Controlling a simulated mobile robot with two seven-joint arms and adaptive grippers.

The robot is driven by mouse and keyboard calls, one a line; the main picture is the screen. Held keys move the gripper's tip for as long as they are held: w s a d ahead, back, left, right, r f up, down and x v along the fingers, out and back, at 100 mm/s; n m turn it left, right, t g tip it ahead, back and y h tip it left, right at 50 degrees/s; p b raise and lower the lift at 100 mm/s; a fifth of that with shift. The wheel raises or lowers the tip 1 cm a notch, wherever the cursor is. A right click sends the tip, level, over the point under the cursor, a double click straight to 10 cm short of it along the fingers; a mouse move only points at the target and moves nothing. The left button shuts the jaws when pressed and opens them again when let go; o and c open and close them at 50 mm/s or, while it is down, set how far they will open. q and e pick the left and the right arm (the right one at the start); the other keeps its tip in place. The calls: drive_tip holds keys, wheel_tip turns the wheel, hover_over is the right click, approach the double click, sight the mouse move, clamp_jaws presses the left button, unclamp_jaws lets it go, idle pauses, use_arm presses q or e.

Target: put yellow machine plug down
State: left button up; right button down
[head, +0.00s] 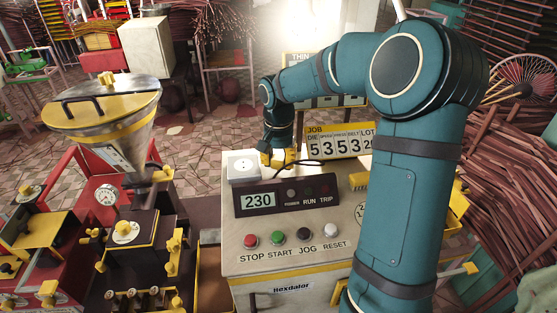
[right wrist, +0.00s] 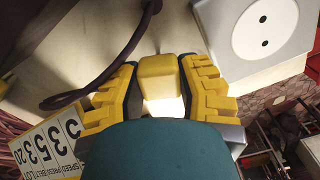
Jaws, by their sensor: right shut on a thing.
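The yellow machine plug (right wrist: 158,73) is a small yellow block between the two yellow fingers of my right gripper (right wrist: 160,95) in the right wrist view. The fingers are shut on its sides. In the head view my right gripper (head: 279,157) is low over the back of the cream console (head: 270,262), just right of the white socket box (head: 243,168). The plug is mostly hidden there by the fingers. The socket box also shows at the upper right of the right wrist view (right wrist: 262,35), with two dark holes, apart from the plug. My left gripper is not in view.
A dark control panel (head: 285,194) reading 230 and a row of coloured buttons stand in front of the gripper. A yellow job sign (head: 340,143) stands behind right. A dark cable (right wrist: 115,75) curves beside the fingers. A funnel machine (head: 110,115) is at left.

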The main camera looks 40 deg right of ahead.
sight(278, 157)
drive_tip(key=shift+f, duration=0.35)
drive_tip(key=shift+f+b, duration=0.25)
drive_tip(key=shift+b, duration=0.1)
drive_tip(key=c, duration=0.7)
unclamp_jaws()
drive_tip(key=shift+r, duration=0.2)
wheel_tip(278, 157, up, 13)
drive_tip(key=p, duration=0.2)
drive_tip(key=shift+p, duration=0.35)
